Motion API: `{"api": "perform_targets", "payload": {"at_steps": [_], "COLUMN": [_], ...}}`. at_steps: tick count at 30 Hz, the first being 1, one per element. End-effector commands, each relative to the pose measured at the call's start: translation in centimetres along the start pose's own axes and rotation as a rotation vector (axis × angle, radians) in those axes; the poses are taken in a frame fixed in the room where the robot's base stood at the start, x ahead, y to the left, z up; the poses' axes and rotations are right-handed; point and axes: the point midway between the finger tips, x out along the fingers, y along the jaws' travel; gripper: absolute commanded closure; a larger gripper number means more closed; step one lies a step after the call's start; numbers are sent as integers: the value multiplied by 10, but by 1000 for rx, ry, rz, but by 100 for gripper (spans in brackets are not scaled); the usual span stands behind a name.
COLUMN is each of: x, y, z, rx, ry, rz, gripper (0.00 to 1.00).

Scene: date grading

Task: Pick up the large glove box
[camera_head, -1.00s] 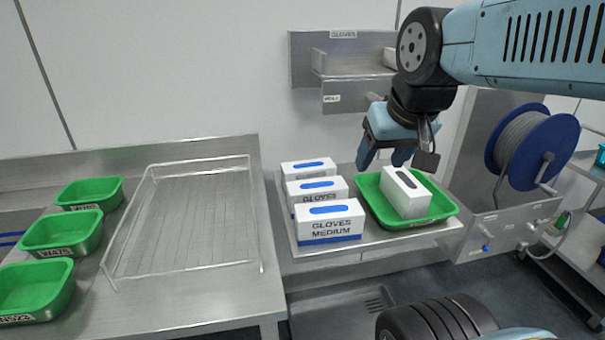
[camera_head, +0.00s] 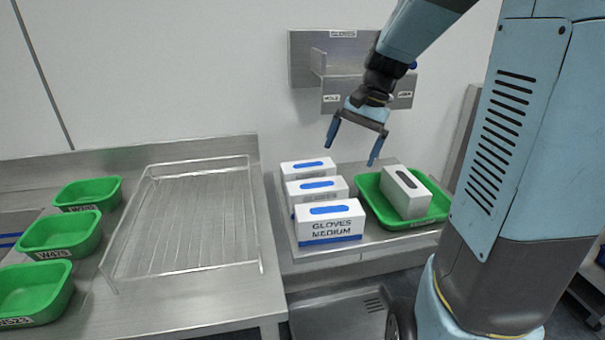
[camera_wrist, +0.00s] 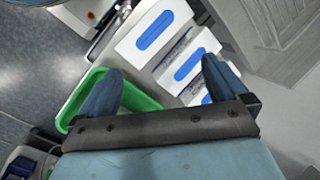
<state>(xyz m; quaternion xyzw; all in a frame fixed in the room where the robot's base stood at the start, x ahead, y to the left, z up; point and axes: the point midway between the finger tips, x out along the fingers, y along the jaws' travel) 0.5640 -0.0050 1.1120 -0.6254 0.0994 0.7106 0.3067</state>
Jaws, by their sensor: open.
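Three white glove boxes with blue slots stand in a row on the steel stand. The front box (camera_head: 329,224) reads "GLOVES MEDIUM". The middle box (camera_head: 317,190) and the back box (camera_head: 307,167) have their faces mostly hidden, so I cannot tell which is large. My gripper (camera_head: 352,150) is open and empty, above and behind the row, to its right. In the wrist view my gripper (camera_wrist: 163,68) shows its fingers spread, with the three boxes (camera_wrist: 152,36) beyond and between them. It touches none of them.
A green tray (camera_head: 437,207) right of the row holds a white box (camera_head: 404,194) with a dark slot. A wall holder (camera_head: 304,60) is behind my gripper. A wire rack (camera_head: 185,215) and several green trays (camera_head: 90,192) lie left.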

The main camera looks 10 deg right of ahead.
Motion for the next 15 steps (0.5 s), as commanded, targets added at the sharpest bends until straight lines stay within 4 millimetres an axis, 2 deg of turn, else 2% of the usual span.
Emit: {"api": "perform_targets", "payload": {"at_steps": [1, 15], "x": [6, 46], "y": [-1, -6], "z": [-11, -94], "rx": [35, 307], "ry": [-34, -312], "rz": [-13, -154], "gripper": [0, 0]}}
